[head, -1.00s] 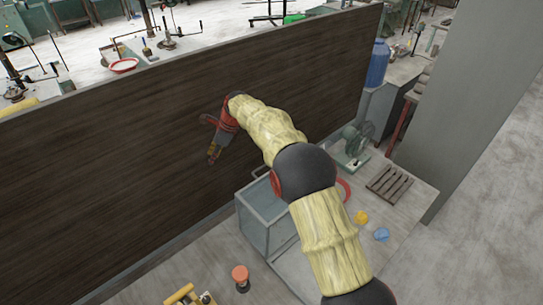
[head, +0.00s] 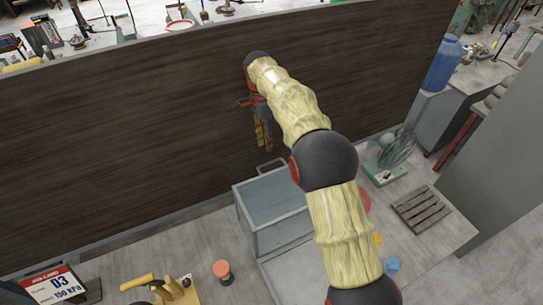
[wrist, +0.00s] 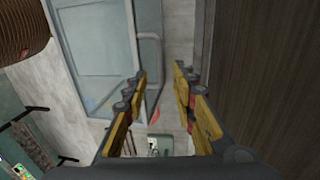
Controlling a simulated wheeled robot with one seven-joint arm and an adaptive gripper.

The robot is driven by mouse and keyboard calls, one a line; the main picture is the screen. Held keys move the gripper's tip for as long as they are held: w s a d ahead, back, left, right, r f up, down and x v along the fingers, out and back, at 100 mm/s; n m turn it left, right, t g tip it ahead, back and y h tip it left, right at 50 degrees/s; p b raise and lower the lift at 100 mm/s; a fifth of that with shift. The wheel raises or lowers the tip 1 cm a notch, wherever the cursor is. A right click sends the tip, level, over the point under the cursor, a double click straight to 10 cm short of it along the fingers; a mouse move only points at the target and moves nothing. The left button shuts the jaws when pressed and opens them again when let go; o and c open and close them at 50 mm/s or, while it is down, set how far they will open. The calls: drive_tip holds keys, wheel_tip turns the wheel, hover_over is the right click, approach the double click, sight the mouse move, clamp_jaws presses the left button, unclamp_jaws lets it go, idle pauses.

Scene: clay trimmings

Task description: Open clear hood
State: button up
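The clear hood (head: 275,205) is a box with grey-blue see-through panels, standing on the bench against the dark wall panel. A pale bar handle (head: 270,166) shows at its back edge. The hood looks closed. My gripper (head: 264,148) points down close to the wall panel, just above and behind the handle. In the wrist view the hood (wrist: 90,45) fills the upper left, with its handle (wrist: 149,37) along the right side. My gripper's fingers (wrist: 160,76) are spread apart with nothing between them. The handle appears beyond the fingertips; I see no contact.
The dark wall panel (head: 130,130) is close beside my gripper. Right of the hood are a green-based fan (head: 392,165) and a slatted rack (head: 422,209). In front are an orange-topped knob (head: 221,269), a yellow-handled tool (head: 170,290) and a sign (head: 55,288).

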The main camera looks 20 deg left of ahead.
drive_tip(key=shift+s+d+f+p, duration=0.1)
drive_tip(key=shift+d+f, duration=0.1)
drive_tip(key=shift+f, duration=1.1)
drive_tip(key=shift+s+d+f+p, duration=0.1)
drive_tip(key=shift+d+f, duration=0.1)
drive_tip(key=shift+f, duration=1.05)
drive_tip(key=shift+s+d+f+p, duration=0.1)
drive_tip(key=shift+d+f, duration=0.1)
drive_tip(key=shift+f, duration=1.1)
drive_tip(key=c, duration=0.3)
clamp_jaws()
